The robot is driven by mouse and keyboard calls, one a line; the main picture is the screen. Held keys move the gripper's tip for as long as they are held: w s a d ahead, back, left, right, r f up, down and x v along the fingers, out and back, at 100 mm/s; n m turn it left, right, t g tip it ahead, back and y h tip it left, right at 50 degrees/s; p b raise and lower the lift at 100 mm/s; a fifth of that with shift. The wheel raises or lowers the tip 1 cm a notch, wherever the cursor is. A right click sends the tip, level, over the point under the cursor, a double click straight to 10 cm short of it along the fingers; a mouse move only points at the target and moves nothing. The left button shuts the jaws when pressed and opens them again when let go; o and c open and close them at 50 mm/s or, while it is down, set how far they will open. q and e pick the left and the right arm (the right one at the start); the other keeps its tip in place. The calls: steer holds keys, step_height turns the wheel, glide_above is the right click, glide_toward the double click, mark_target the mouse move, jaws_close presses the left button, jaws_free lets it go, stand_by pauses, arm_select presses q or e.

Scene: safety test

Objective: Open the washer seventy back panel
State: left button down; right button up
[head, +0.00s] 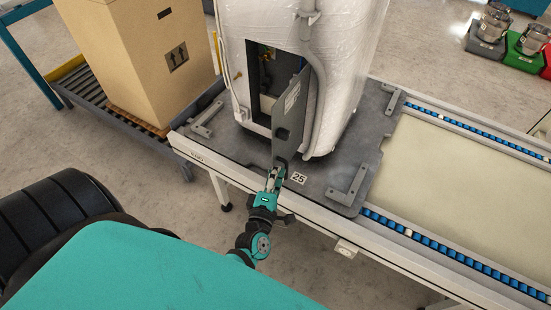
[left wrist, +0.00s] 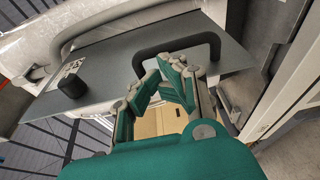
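The washer (head: 340,70) stands upright in clear wrap on a grey plate. Its back panel (head: 291,112), a grey sheet with a label, is swung outward to the right of the dark opening (head: 262,75). Inside the opening, fittings show. My left gripper (head: 275,172) is at the panel's lower end, by its dark handle (head: 281,161). In the left wrist view the panel (left wrist: 115,62) carries the bent dark handle (left wrist: 185,43) and a black knob (left wrist: 72,86). My left fingertips (left wrist: 165,70) are close together at the handle's loop; a grip on it is not clear. My right gripper is not in view.
Metal brackets (head: 348,188) stand on the plate around the washer. A cardboard box (head: 135,55) stands on a roller conveyor (head: 95,95) at the left. A belt conveyor (head: 460,185) with blue rollers extends right. Floor shows below the conveyor's near edge.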

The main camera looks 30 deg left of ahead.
arm_select(q)
steer(key=shift+w+r, duration=0.1)
steer(key=shift+r, duration=0.15)
steer(key=v, duration=1.2)
steer(key=shift+f, duration=0.15)
steer(key=s+d+f+m+g+h, duration=0.2)
steer(key=f+m, duration=0.2)
steer(key=f, duration=0.4)
steer(key=s+d+f+m+g+h, duration=0.25)
steer(key=f+m, duration=0.25)
steer(key=f, duration=0.3)
steer(key=s+d+f+m+g+h, duration=0.2)
steer(key=f+m, duration=0.2)
steer(key=f, duration=0.5)
steer(key=s+a+f+m+g, duration=0.3)
steer(key=s+f+m+g, duration=0.2)
steer(key=s, duration=0.5)
steer(key=s+a+f+m+g, duration=0.4)
steer(key=s+f+m, duration=0.2)
steer(key=s+f, duration=0.4)
steer(key=shift+a+f+g+y, duration=0.2)
steer(key=shift+a+g+y, duration=0.15)
steer(key=shift+y, duration=0.1)
steer(key=shift+d, duration=0.1)
